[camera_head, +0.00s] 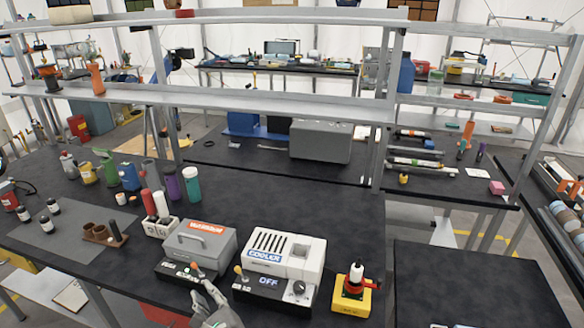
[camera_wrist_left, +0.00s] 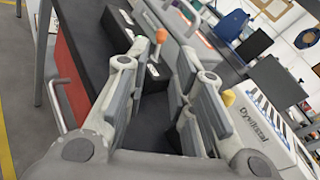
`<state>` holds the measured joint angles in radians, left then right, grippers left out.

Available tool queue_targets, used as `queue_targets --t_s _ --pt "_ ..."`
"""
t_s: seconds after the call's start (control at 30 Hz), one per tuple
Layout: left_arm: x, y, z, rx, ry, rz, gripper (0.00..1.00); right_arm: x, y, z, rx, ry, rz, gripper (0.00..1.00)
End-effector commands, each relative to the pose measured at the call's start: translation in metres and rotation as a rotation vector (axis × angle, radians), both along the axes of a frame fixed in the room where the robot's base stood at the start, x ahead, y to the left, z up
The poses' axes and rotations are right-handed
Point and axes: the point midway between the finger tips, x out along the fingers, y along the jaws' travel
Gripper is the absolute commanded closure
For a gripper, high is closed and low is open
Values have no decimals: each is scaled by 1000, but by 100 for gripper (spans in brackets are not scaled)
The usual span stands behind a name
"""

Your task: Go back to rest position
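My left gripper (camera_head: 204,292) is low in the middle of the head view, in front of the black table's near edge. It is close to the grey lidded box and its black control base (camera_head: 178,272), which has an orange-tipped lever (camera_head: 194,266). In the left wrist view my left gripper (camera_wrist_left: 158,75) has its two fingers spread, with nothing held between them. The orange lever tip (camera_wrist_left: 161,36) shows beyond the fingers, apart from them. My right gripper is not in view.
A white cooler box (camera_head: 285,255) with an "OFF" display stands just right of the grey box. A yellow-based device (camera_head: 352,292) stands further right. Bottles, cups and a tube rack (camera_head: 160,226) are at the left. The black table on the right (camera_head: 475,285) is mostly bare.

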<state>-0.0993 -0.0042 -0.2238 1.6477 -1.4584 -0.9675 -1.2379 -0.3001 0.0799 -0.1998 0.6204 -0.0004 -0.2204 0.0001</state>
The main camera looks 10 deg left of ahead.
Motion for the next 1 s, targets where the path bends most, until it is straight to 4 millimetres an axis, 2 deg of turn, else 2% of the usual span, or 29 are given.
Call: queue_targets --t_s 0.17,0.37,0.5,0.63,0.8,1.0 --pt "-29 15 -12 -238 -76 98 76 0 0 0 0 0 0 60" --pt "-93 22 -41 -779 -237 355 76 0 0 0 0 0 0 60" --pt "-137 6 -55 -1140 -320 565 76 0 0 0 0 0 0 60" --pt "-172 -19 -58 -1405 -356 752 76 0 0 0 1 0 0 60" --pt "-204 -48 -53 -1622 -357 937 76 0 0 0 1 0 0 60" --pt "-235 -77 -42 -1789 -329 1117 76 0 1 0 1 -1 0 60"
